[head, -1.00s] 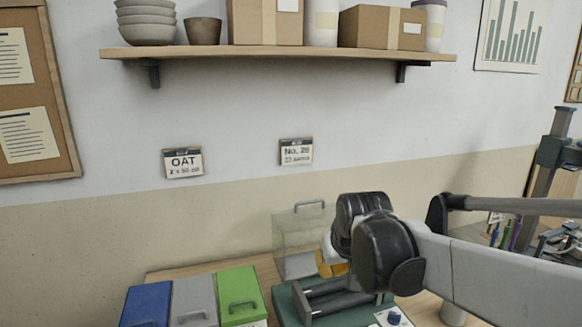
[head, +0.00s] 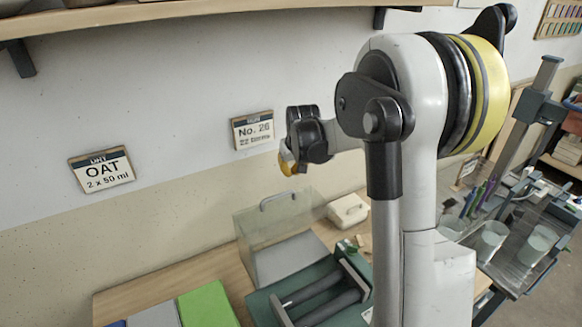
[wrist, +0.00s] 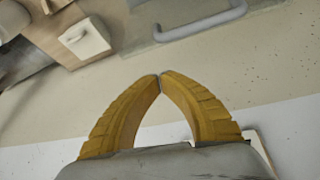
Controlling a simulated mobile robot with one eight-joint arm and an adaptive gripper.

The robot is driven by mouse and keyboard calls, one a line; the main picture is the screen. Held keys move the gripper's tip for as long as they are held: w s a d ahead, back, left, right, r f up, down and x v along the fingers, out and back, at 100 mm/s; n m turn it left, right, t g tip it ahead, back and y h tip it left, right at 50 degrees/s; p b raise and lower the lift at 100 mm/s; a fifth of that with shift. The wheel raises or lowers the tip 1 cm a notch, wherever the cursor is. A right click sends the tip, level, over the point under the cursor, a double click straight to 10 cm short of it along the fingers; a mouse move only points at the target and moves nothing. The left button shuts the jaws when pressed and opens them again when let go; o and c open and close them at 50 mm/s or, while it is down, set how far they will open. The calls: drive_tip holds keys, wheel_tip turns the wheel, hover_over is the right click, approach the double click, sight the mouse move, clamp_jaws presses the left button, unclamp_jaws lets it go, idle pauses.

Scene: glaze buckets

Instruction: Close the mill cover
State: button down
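The mill cover (head: 255,222) is a clear panel with a grey handle on its top edge. It stands raised behind the green mill (head: 262,300), whose dark rollers are uncovered. In the wrist view the cover's handle (wrist: 208,22) shows at the top, beyond my fingertips. My gripper (head: 287,164) is in the air above the cover, apart from it. Its yellow fingers meet at the tips in the wrist view (wrist: 160,75), with nothing between them.
Grey and green lidded bins (head: 207,305) stand left of the mill. A small cream box (head: 348,209) sits behind it at right. A cart with jars (head: 538,245) stands right. A shelf is above.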

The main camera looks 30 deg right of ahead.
drive_tip(key=f, duration=0.3)
drive_tip(key=f+b, duration=0.1)
drive_tip(key=shift+s+f, duration=0.2)
drive_tip(key=shift+s, duration=0.3)
drive_tip(key=shift+s, duration=0.1)
